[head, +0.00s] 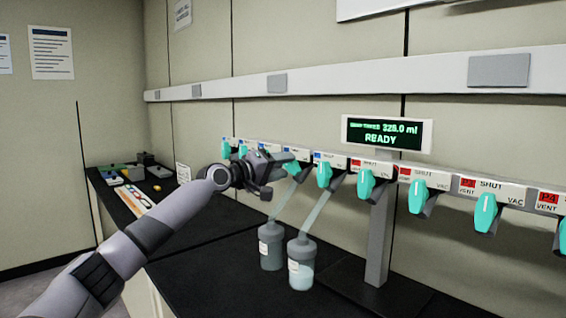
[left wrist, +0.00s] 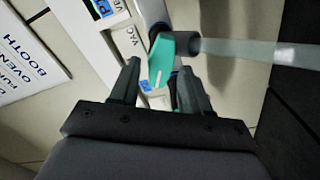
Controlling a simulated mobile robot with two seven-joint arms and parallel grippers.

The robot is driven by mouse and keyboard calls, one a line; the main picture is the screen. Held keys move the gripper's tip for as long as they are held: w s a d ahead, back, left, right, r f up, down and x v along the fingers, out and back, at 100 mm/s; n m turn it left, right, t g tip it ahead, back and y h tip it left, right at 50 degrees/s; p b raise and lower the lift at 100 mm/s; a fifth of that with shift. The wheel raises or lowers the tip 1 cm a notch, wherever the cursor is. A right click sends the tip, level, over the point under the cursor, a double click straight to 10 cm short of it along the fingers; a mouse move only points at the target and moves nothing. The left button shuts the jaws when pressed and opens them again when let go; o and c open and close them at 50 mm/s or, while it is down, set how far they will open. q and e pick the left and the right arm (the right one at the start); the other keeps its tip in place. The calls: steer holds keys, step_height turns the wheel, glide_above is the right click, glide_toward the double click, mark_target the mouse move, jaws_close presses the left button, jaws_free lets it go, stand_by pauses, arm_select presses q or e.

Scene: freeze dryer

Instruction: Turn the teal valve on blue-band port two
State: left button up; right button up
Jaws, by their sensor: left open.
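A row of teal valves sits along a pale manifold on the back wall, with blue labels towards the left and red labels towards the right. My left gripper (head: 280,161) is open at a teal valve (head: 291,167) in the blue-labelled part. In the left wrist view my left gripper (left wrist: 161,68) has its fingers on either side of that teal valve (left wrist: 165,58), near their tips. I cannot tell whether they touch it. A blue label (left wrist: 102,8) shows beside the valve, its number not readable. My right gripper is out of view.
Two grey bottles (head: 271,247) (head: 301,265) hang on tubes below the manifold. A grey post (head: 378,235) stands right of them under a READY display (head: 386,133). Small items (head: 132,172) lie at the left end of the black bench. Another teal valve (head: 324,174) is close right.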

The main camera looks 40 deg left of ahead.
arm_select(q)
steer(key=shift+w, duration=0.3)
jaws_close()
